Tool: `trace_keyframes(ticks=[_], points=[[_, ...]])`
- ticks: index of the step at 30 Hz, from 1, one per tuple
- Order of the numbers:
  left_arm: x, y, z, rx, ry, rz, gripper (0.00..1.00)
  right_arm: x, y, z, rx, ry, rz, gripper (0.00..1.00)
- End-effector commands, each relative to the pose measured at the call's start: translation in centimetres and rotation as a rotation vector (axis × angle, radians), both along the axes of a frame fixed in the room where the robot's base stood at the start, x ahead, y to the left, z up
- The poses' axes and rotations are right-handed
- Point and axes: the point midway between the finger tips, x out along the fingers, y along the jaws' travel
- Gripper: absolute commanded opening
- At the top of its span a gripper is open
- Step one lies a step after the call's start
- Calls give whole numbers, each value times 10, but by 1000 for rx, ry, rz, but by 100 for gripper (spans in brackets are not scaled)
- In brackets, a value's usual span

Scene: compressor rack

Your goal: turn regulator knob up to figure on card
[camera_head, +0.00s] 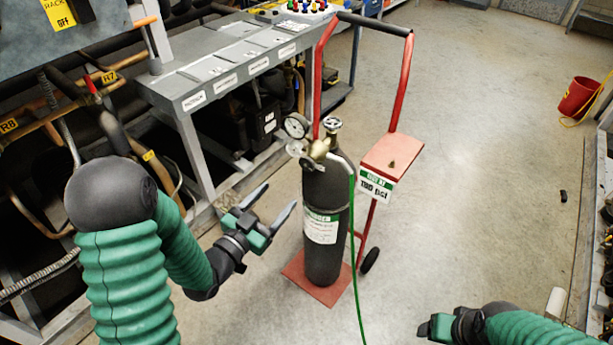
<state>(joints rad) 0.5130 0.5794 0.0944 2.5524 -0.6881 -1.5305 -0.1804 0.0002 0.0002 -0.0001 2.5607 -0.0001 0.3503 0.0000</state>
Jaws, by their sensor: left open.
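A dark gas cylinder (326,255) stands upright on a red hand truck (396,95). Which part is the regulator knob is too small to tell for sure. A card (376,186) with green and black print hangs at the red shelf; its figure is not clearly readable. My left gripper (275,203) is open and empty, left of the cylinder and below the regulator, apart from both. My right gripper (424,328) is at the bottom right, its fingertips not clear.
A grey bench (222,75) with labelled panels and pipework stands at the left, close to my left arm. A green hose (353,235) runs down from the regulator to the floor.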

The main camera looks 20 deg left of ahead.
Motion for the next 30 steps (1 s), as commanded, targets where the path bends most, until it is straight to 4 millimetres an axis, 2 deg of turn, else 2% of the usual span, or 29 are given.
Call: trace_keyframes(ticks=[1, 5, 12, 15, 21, 28, 30], points=[[2, -2, -10, 3, -7, 1, 65, 0, 0, -24, 0, -1, 0, 71], [38, -12, 0, -1, -3, -1, 65, 0, 0, -20, 0, -1, 0, 71], [99, -27, 0, -1, -1, 0, 65, 0, 0, -23, 0, -1, 0, 71], [118, -32, 0, -1, -1, 0, 65, 0, 0, -25, 0, -1, 0, 71], [136, -36, 0, -2, 1, 1, 65, 0, 0, -26, 0, -1, 0, 71], [137, -37, 1, -2, 1, 1, 65, 0, 0, -26, 0, -1, 0, 71], [137, -37, 1, -2, 1, 1, 57, 0, 0, -26, 0, -1, 0, 71]])
